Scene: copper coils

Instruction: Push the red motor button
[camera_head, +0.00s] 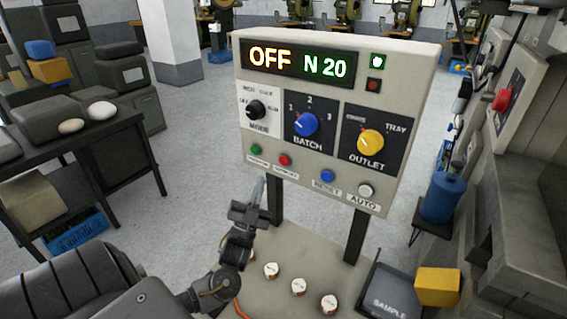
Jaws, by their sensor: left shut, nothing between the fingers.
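The control panel (338,35) stands on two dark posts, with a lit display reading OFF and N 20. A red button (285,160) sits on its lower row, right of a green button (255,150); the small labels under both are too small to read surely. My left gripper (260,187) is shut and empty, pointing up just below and left of the red button. It looks apart from the panel, though the depth gap is hard to judge. My right gripper is not in view.
The panel also has a blue button (327,176), a white button (366,191), a blue knob (305,124) and a yellow knob (370,142). Several small coils (298,287) stand on the plate below. A sample tray (390,295) and yellow box (437,287) are at right.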

